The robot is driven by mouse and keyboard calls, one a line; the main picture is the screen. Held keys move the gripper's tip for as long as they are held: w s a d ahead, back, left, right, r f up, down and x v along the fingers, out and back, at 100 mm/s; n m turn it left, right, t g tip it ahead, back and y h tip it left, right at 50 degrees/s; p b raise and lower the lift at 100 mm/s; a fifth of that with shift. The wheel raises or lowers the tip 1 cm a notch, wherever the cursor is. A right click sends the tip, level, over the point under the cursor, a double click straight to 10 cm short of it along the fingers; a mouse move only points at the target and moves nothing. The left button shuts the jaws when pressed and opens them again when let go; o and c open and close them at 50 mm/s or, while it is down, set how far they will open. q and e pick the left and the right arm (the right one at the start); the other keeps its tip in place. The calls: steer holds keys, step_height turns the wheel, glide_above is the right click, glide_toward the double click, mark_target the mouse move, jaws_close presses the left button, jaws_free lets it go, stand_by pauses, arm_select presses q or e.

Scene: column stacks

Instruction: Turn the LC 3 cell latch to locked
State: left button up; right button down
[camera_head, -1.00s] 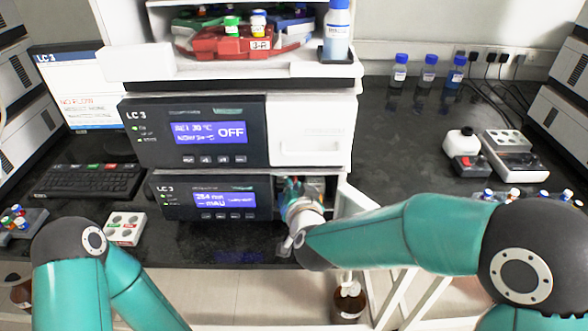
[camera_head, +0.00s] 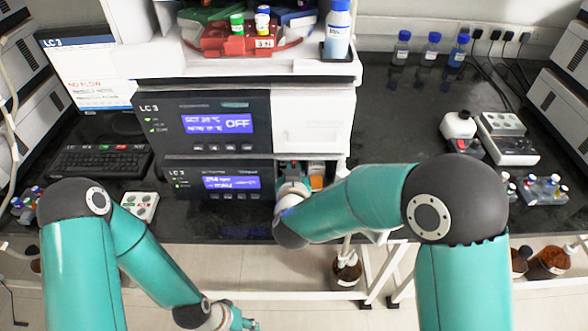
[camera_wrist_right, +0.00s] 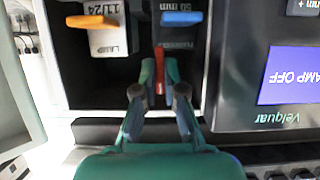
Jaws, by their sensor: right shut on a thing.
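The lower LC 3 module (camera_head: 180,193) has an open bay (camera_head: 316,183) at its right side. My right gripper (camera_wrist_right: 161,88) reaches into this bay and is shut on a small red latch lever (camera_wrist_right: 159,62). In the right wrist view the lever lies along the picture's vertical between the fingers. A blue-handled part (camera_wrist_right: 184,18) marked 50 mm sits just beyond it, and an orange-handled lamp part (camera_wrist_right: 92,21) sits to its left. In the head view my right arm and wrist hide most of the latch area. My left gripper (camera_head: 244,321) hangs low at the bottom edge, away from the module; its jaws are unclear.
The upper LC 3 module (camera_head: 215,123) stands directly above, with a red vial tray (camera_head: 235,42) and a bottle (camera_head: 338,30) on top. A keyboard (camera_head: 100,160) and monitor (camera_head: 85,68) stand left. The dark bench at right is largely clear near the module.

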steer(key=shift+s+f, duration=0.15)
steer(key=shift+f, duration=0.25)
steer(key=c, duration=1.3)
jaws_free()
steer(key=shift+d+r, duration=0.1)
steer(key=shift+o, duration=0.2)
steer(key=shift+r, duration=0.1)
steer(key=shift+r, duration=0.1)
steer(key=v, duration=1.1)
steer(key=shift+s, duration=0.35)
steer(key=shift+r, duration=0.15)
